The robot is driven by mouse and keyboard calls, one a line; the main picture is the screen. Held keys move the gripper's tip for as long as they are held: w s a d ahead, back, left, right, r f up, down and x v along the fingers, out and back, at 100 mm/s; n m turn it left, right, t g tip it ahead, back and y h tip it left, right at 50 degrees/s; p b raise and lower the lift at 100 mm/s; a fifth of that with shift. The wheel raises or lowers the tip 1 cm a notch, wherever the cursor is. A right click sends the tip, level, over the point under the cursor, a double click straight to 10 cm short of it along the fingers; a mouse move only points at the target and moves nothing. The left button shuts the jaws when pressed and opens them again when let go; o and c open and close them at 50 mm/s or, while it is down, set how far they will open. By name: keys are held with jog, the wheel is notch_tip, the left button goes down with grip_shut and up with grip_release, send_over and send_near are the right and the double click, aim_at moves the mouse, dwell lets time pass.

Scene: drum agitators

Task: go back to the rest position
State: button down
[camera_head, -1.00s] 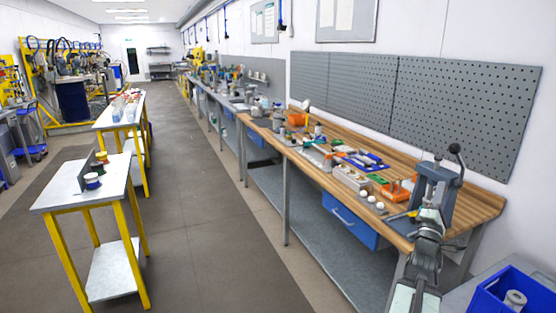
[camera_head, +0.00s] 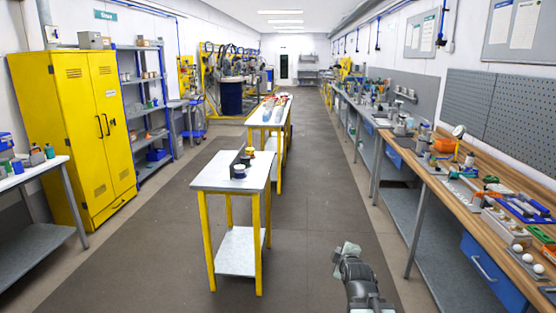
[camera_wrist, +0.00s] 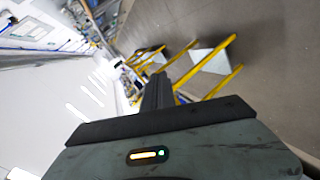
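My gripper (camera_wrist: 158,92) shows in the wrist view as two dark fingers side by side, with no gap and nothing held that I can see. In the head view my arm stands at the lower middle-right, with its pale end (camera_head: 346,252) over the open floor. It is apart from the benches and tables. The fingers cannot be made out in the head view.
A wooden workbench (camera_head: 470,200) with tools and small parts runs along the right. A yellow-legged table (camera_head: 215,178) with small containers stands left of my arm, another (camera_head: 262,118) behind it. A yellow cabinet (camera_head: 80,130) is at the left. The aisle floor (camera_head: 315,190) is clear.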

jog(key=s+a+f+m+g+y, duration=0.1)
jog(key=s+a+f+m+g, duration=0.45)
jog(key=s+a+f, duration=0.35)
jog(key=s+d+f+m+g, duration=0.1)
jog(key=s+f+m+g, duration=0.1)
jog(key=s, duration=0.4)
jog(key=s+d+f+m+g, duration=0.1)
jog(key=s+f+m+g, duration=0.1)
jog(key=s+m+g, duration=0.3)
jog(key=shift+s+d+f+m, duration=0.2)
jog(key=shift+s+f+m, duration=0.15)
jog(key=shift+s, duration=0.4)
jog(key=shift+g, duration=0.25)
